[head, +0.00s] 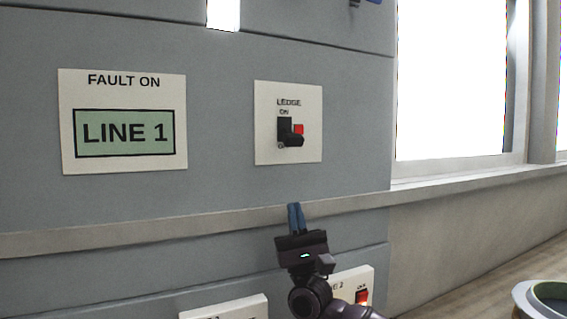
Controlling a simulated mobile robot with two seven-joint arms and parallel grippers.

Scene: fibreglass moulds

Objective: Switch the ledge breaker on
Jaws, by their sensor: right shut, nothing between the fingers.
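The ledge breaker (290,133) is a black switch with a red part at its right, on a white plate (309,100) marked LEDGE. ON is printed above the switch; the small print below it is too blurred to read. The black lever sticks out at the lower part of the switch. My right gripper (296,206) is below the plate, with its blue fingers pointing up and together, empty and apart from the breaker. My left gripper is out of view.
A sign (122,121) reads FAULT ON, LINE 1. A pale ledge (150,226) runs along the wall behind my right gripper. Below are a plate with a red switch (362,297) and another plate (225,308), partly cut off. A round container (545,298) stands at lower right.

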